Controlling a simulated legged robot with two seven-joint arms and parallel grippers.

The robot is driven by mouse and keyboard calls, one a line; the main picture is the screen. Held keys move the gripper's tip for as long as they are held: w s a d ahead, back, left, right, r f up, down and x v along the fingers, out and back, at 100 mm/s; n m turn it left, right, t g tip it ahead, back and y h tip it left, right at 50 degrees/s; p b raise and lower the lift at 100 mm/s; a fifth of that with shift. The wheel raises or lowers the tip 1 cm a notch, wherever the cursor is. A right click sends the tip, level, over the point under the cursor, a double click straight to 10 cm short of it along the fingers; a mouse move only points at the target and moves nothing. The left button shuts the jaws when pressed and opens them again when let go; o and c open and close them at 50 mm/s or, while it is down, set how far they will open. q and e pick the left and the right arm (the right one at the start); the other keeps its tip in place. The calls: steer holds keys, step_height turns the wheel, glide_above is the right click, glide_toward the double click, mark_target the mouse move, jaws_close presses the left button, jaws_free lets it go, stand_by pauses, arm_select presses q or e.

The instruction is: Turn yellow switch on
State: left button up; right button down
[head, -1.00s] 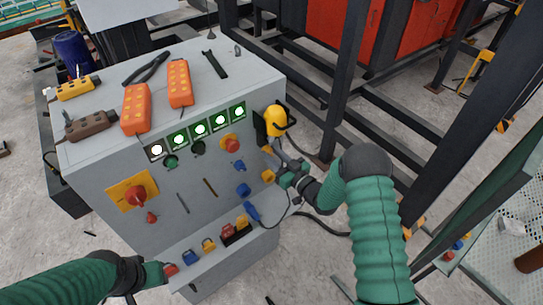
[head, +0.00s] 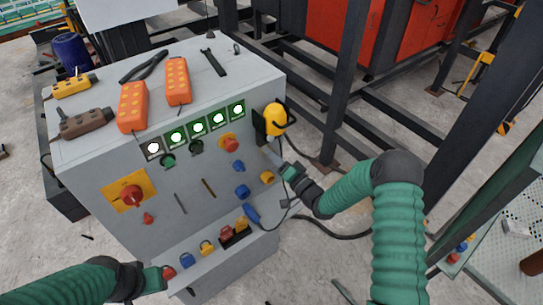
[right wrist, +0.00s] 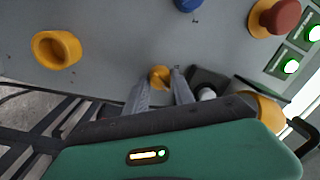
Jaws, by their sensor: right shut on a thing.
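The yellow switch (right wrist: 160,76) is on the grey control panel (head: 215,180). In the right wrist view it sits between my right gripper's two grey fingers (right wrist: 161,90), which are shut on it. In the head view my right gripper (head: 273,158) is at the panel's right edge, and the held switch cannot be made out there. A second yellow knob (right wrist: 56,50) is apart from the fingers; it also shows in the head view (head: 267,177). My left gripper (head: 163,275) is low at the panel's lower left; its fingers are too small to read.
A yellow-and-black device (head: 274,119) hangs on the cabinet's right side. Orange remotes (head: 132,107), pliers (head: 143,66) and a wrench (head: 213,62) lie on top. Padlocks (head: 206,247) stand on the lower ledge. A dark steel post (head: 345,85) rises behind my right arm.

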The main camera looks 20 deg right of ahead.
steer(key=shift+s+f+m, duration=0.1)
steer(key=shift+f+m, duration=0.05)
steer(key=shift+m, duration=0.9)
steer(key=shift+f+m, duration=0.1)
steer(key=shift+m, duration=0.95)
steer(key=c, duration=1.3)
jaws_free()
steer(key=shift+d, duration=0.1)
steer(key=shift+o, duration=1.1)
steer(key=shift+d, duration=0.1)
steer(key=shift+r, duration=0.1)
steer(key=b+v, duration=0.2)
steer(key=v, duration=1.4)
steer(key=shift+s, duration=0.4)
